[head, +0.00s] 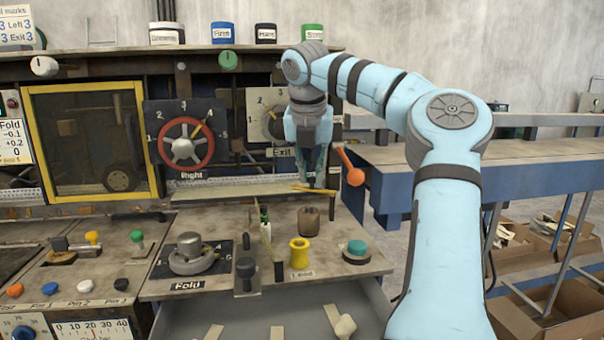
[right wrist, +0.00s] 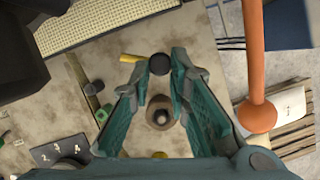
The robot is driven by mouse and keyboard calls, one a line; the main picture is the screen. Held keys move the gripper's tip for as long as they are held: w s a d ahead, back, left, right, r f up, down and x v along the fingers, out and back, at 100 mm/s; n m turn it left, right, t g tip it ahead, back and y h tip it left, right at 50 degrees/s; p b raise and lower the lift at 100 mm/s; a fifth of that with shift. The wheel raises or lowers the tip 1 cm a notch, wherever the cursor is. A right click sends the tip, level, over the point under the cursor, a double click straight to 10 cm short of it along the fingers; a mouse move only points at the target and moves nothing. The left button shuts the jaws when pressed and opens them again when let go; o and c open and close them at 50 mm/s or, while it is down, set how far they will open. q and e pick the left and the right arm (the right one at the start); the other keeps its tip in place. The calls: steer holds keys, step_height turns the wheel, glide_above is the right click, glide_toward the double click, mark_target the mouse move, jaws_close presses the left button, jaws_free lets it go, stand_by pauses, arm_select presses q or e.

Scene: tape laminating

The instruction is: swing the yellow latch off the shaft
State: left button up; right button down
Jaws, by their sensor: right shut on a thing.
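The yellow latch (head: 314,190) is a thin bar beside my right gripper's fingertips in the head view. In the right wrist view a short piece of the yellow latch (right wrist: 130,57) shows left of the fingertips. My right gripper (head: 319,182) points down over the back of the bench. In the right wrist view its fingertips (right wrist: 160,68) are shut on a dark round knob (right wrist: 159,63) at the latch's end. The fingers hide part of the latch. I cannot clearly make out the shaft. My left gripper is not in view.
An orange ball lever (head: 355,177) stands close to the right of my gripper. A brown cylinder (head: 309,222) and a yellow spool (head: 300,251) stand in front of it. A teal button (head: 356,250) is at front right. A red-rimmed wheel (head: 182,146) is at left.

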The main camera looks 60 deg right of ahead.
steer(key=shift+d, duration=0.1)
stand_by(0.4)
steer(key=c, duration=1.7)
jaws_free()
steer(key=shift+w+d, duration=0.1)
steer(key=shift+o, duration=1.2)
steer(key=shift+d+f, duration=0.15)
steer(key=w+v, duration=0.1)
steer(key=v, duration=0.6)
steer(key=shift+s+r, duration=0.3)
steer(key=shift+s, duration=0.15)
